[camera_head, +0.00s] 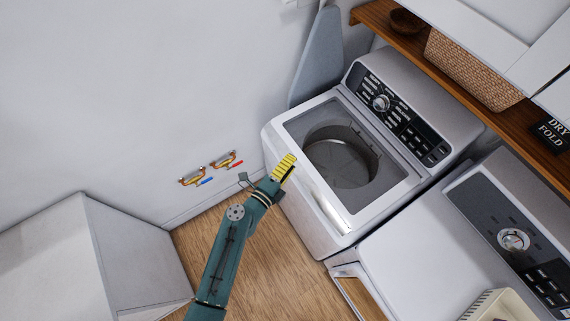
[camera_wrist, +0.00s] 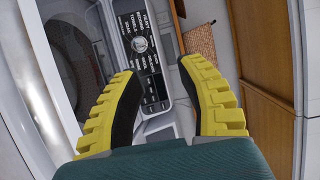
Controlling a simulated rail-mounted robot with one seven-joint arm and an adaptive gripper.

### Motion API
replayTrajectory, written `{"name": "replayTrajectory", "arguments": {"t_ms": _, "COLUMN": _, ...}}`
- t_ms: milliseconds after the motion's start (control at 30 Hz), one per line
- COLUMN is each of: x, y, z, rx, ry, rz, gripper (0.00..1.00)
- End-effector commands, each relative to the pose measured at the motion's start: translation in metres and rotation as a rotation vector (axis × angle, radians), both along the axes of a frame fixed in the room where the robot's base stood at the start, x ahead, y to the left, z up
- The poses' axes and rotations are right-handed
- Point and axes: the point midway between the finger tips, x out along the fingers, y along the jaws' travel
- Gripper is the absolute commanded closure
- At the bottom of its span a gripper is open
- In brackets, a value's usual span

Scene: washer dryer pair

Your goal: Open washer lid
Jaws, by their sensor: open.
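The white top-load washer (camera_head: 300,205) stands near the wall in the head view. Its lid (camera_head: 372,200) lies flat on top, with a large clear window through which the round metal drum shows. My gripper (camera_head: 285,167) is over the washer's front edge, left of the drum. In the wrist view its two yellow fingers are spread apart, with nothing between the tips (camera_wrist: 155,65). The washer's black control panel (camera_wrist: 140,42) shows beyond and between the fingers, and the dark drum window (camera_wrist: 72,65) is at the left. I cannot tell whether the fingers touch the lid.
A dryer (camera_head: 410,250) stands right of the washer, with its door ajar at the front. A wooden shelf (camera_head: 375,22) with a wicker basket (camera_head: 465,70) is behind. An ironing board (camera_head: 318,60) leans beside the washer. Wall taps (camera_head: 207,170) and a white cabinet (camera_head: 85,260) are at left.

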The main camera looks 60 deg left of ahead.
Motion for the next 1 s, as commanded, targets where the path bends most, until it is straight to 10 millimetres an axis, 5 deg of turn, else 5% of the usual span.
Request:
{"name": "replayTrajectory", "arguments": {"t_ms": 333, "x": -0.02, "y": -0.011, "z": 0.007, "rx": 0.0, "ry": 0.0, "rz": 0.0, "gripper": 0.61}}
{"name": "replayTrajectory", "arguments": {"t_ms": 1000, "x": -0.021, "y": -0.012, "z": 0.007, "rx": 0.0, "ry": 0.0, "rz": 0.0, "gripper": 0.61}}
